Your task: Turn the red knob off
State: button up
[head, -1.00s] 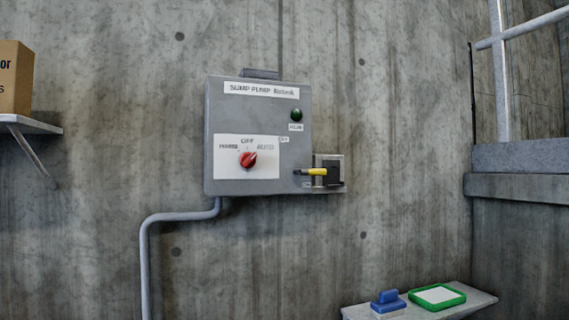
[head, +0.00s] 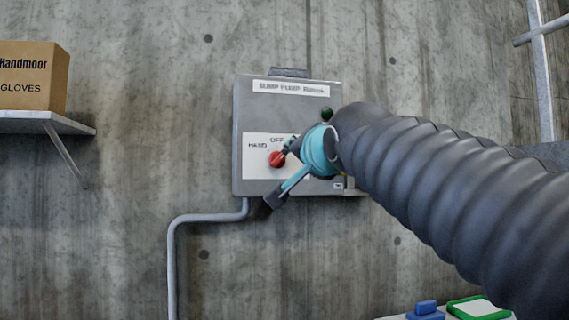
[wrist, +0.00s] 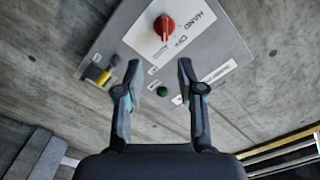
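The red knob (head: 277,159) sits on a white label plate on the grey sump pump box (head: 250,120). HAND and OFF are legible around it; the AUTO mark is covered by my gripper in the head view. The knob's pointer leans to the upper right, away from OFF. My gripper (head: 281,172) is in front of the box, fingers spread, one near the knob and one lower. In the wrist view my gripper (wrist: 159,66) is open and empty, and the knob (wrist: 164,26) shows beyond the fingertips, apart from them.
A green lamp (wrist: 162,91) and a yellow-handled lever switch (wrist: 103,77) are on the box. A pipe (head: 172,260) runs down from it. A shelf (head: 60,122) with a carton (head: 35,75) is at left. A blue item (head: 425,311) and a green-rimmed tray (head: 455,305) are low at right.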

aim_at(279, 159)
jog(key=p+x, duration=0.1)
jog(key=x, duration=0.3)
jog(key=p+x, duration=0.1)
jog(key=x, duration=0.8)
jog(key=shift+w+a+r+p, duration=0.25)
jog(key=shift+w+r+p, duration=0.1)
jog(key=shift+p, duration=0.05)
grip_shut()
